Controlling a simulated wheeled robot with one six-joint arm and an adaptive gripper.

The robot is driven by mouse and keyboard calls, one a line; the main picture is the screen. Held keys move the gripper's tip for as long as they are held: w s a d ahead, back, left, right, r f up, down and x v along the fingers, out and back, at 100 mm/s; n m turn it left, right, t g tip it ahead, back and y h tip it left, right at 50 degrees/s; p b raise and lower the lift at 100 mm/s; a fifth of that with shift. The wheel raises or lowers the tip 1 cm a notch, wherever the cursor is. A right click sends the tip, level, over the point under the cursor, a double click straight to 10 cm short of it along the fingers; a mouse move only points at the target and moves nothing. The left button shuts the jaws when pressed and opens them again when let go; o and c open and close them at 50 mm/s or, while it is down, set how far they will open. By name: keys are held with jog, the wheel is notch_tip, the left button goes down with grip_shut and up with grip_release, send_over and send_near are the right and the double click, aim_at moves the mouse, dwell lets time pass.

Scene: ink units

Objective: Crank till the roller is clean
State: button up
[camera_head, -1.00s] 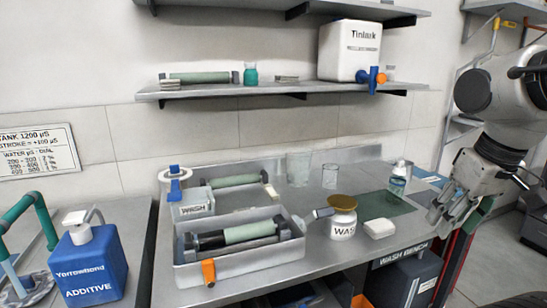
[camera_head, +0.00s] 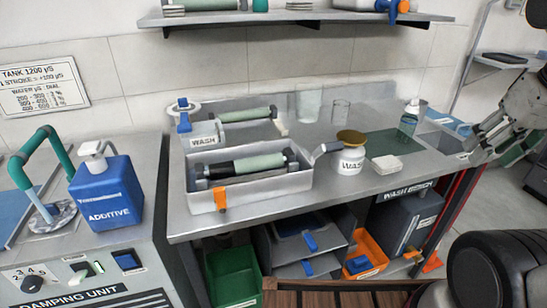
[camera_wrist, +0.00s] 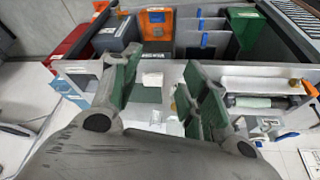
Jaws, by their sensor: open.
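A pale green roller (camera_head: 258,163) with dark ends lies across a grey metal tray (camera_head: 262,190) on the bench. It also shows in the wrist view (camera_wrist: 252,101) at the right. An orange handle (camera_head: 220,198), which looks like the crank, hangs at the tray's front left; an orange part also shows in the wrist view (camera_wrist: 289,136). My gripper (camera_head: 478,150) is at the bench's right end, well away from the tray. In the wrist view its fingers (camera_wrist: 165,70) are open, with nothing between them.
A blue ADDITIVE jug (camera_head: 108,196) stands left. A shelf (camera_head: 300,19) hangs above.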

jog(key=m+g+y, duration=0.2)
jog(key=m+y, duration=0.9)
send_near(338, 145)
jog(key=x, duration=0.9)
jog(key=shift+w+a+f, duration=0.15)
jog(key=shift+a+f, duration=0.05)
jog(key=shift+a, duration=0.05)
jog(key=shift+a+f, duration=0.2)
jog(key=shift+a, duration=0.1)
grip_shut()
